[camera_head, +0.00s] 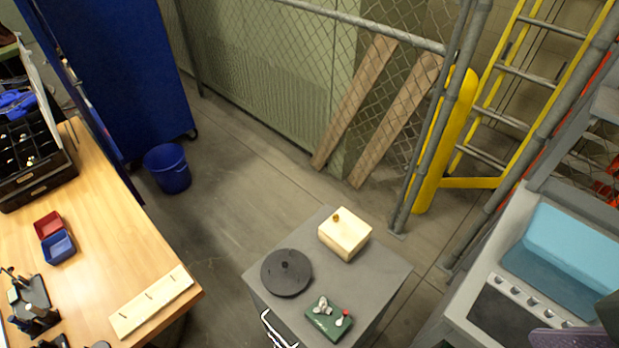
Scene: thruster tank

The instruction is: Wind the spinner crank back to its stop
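A small green block (329,319) lies at the front of the grey stand's top. It carries a silver metal piece (323,306) and a small lever with a red knob (346,312), which looks like the spinner crank. The crank is small here, and I cannot tell how far it is turned. A dark round disc (286,273) with a small peg in its middle lies on the same top, behind and left of the green block. Neither of my grippers can be made out in the head view.
The grey stand (385,277) also bears a pale box (345,238) with a brass knob. A wooden workbench (110,260) with trays stands left. A blue bucket (167,168) is on the floor. A blue-water tank (570,255) stands right. Open floor lies between bench and stand.

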